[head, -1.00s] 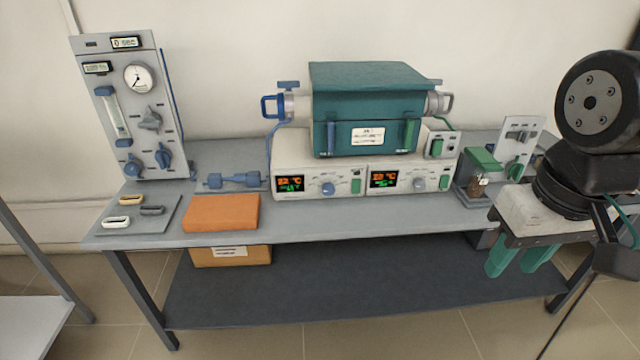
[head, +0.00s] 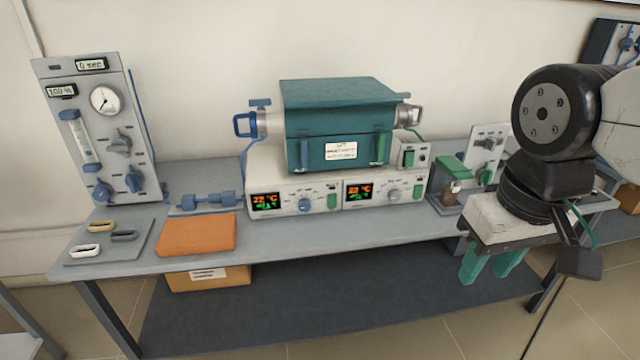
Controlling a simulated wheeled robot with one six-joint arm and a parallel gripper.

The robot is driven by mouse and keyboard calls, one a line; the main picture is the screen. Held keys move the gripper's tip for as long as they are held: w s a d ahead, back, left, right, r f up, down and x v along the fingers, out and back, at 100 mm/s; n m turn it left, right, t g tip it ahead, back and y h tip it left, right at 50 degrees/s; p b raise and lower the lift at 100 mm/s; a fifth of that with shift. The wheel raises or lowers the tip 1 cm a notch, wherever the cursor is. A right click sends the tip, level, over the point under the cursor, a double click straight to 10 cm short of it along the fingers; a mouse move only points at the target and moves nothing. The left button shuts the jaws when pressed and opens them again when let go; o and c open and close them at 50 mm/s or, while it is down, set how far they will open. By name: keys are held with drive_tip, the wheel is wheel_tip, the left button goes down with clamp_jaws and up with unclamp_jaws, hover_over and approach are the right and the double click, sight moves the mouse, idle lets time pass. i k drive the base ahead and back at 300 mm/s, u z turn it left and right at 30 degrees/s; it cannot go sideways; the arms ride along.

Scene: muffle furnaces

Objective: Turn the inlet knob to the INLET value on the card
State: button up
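A grey upright gas panel (head: 95,130) stands at the table's left end, with a round gauge (head: 105,99), a flow tube (head: 84,138) and several blue and grey knobs. Its lower knobs are a blue one at left (head: 102,191) and a blue one at right (head: 134,180); a grey knob (head: 120,142) sits above. Their labels are too small to read, so I cannot tell which is the inlet knob. A white card (head: 341,151) is on the teal furnace (head: 340,118); its text is unreadable. My gripper (head: 490,266) is at the right, fingers apart and empty, far from the panel.
Two control units (head: 290,192) under the furnace show 22 °C. An orange block (head: 197,235), a grey plate with several small handles (head: 100,252) and a blue fitting (head: 208,201) lie at left. A green-topped device (head: 450,170) stands near my arm. The table front (head: 330,230) is mostly clear.

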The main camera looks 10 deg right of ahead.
sight(304, 204)
drive_tip(key=u, duration=0.55)
drive_tip(key=k, duration=0.65)
drive_tip(key=u, duration=0.75)
drive_tip(key=i, duration=1)
drive_tip(key=z, duration=0.75)
